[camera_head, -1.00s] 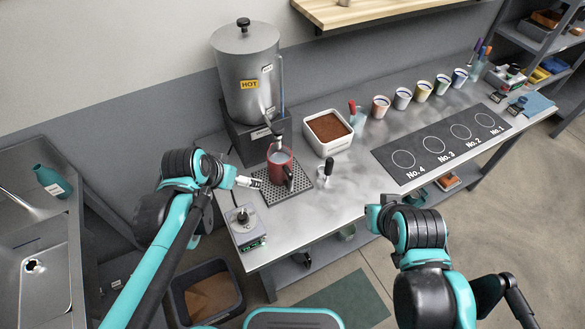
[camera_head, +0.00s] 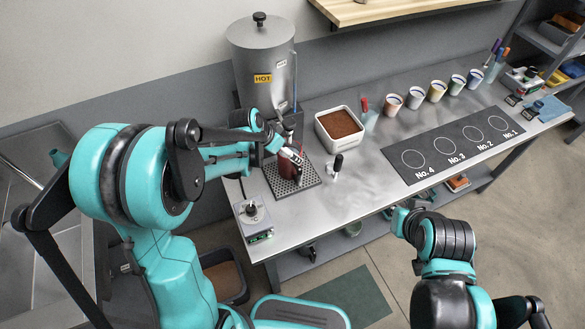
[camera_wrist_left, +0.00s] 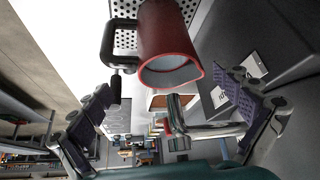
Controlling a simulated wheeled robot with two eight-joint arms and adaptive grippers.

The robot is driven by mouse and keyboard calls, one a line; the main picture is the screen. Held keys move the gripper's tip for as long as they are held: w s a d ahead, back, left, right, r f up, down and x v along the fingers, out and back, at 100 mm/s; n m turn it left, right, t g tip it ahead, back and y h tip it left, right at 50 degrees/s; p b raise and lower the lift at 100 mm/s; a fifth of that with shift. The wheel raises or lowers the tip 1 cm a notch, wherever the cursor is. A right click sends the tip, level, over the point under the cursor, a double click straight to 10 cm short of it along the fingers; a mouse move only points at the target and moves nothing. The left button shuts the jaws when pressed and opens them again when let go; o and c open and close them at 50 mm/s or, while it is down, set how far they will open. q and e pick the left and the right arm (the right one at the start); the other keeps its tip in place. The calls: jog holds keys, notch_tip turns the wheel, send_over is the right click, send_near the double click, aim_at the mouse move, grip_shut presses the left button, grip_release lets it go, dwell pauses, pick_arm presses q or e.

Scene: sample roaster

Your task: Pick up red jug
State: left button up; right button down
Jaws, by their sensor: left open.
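The red jug (camera_head: 287,172) stands on the black drip grate (camera_head: 310,179) under the hot-water urn, partly hidden by my left arm and gripper. In the left wrist view, the red jug (camera_wrist_left: 165,32) shows its open rim and grey-white inside, with its black handle (camera_wrist_left: 118,42) on the left. My left gripper (camera_head: 291,154) is at the jug's upper part in the head view. In the left wrist view, the gripper (camera_wrist_left: 170,100) is open, its two purple-grey padded fingers spread wide with nothing held. My right arm's end (camera_head: 403,218) is off the table's front edge; its jaws are not clear.
The urn (camera_head: 262,60) stands just behind the grate. A white tub of brown grounds (camera_head: 340,128) and a small black-handled tool (camera_head: 335,167) are to the right. A scale (camera_head: 253,220) sits at the front left corner. Several cups line the back; the numbered mat (camera_head: 455,145) is clear.

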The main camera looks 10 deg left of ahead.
aim_at(293, 167)
pick_arm(q)
jog(key=x, duration=0.3)
jog(key=shift+s+r, duration=0.1)
jog(key=shift+s, duration=0.05)
jog(key=c, duration=2.1)
jog(key=shift+r, duration=0.15)
